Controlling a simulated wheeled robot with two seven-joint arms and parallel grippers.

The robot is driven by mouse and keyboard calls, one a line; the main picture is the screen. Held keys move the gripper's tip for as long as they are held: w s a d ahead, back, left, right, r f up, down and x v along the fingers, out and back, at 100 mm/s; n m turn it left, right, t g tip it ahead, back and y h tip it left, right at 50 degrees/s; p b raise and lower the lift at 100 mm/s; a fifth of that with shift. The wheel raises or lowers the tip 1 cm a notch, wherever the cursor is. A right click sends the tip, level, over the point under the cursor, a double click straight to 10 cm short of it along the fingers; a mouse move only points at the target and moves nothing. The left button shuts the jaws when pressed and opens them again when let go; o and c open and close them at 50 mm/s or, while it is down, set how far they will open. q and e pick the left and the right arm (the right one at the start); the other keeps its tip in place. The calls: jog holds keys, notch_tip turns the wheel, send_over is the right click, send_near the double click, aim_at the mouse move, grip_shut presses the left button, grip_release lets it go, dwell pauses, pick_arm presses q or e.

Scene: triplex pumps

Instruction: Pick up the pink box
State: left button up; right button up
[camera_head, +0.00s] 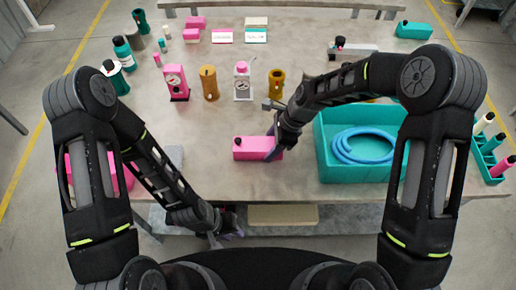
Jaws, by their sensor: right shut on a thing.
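The pink box (245,148) is near the front middle of the table, with a small dark knob on its top left. My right gripper (272,147) is at the box's right end and shut on it. I cannot tell whether the box is touching the table or slightly above it. My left gripper (228,234) hangs low in front of the table's front edge, away from the box. Its fingers are too small and dark to tell whether they are open.
A teal bin (330,170) holding a coiled blue hose (362,146) stands right of the box. Behind it stand a pink gauge unit (175,82), a white gauge unit (242,82) and brown cylinders (209,84). Another pink object (128,178) is partly behind my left arm.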

aim_at(270, 144)
grip_shut()
jog(key=shift+r, duration=0.1)
notch_tip(270, 144, up, 10)
jog(key=shift+f, duration=0.1)
dwell(0.4)
jog(key=shift+f, duration=0.1)
dwell(0.6)
jog(key=shift+f+b, duration=3.2)
jog(key=shift+f, duration=1.7)
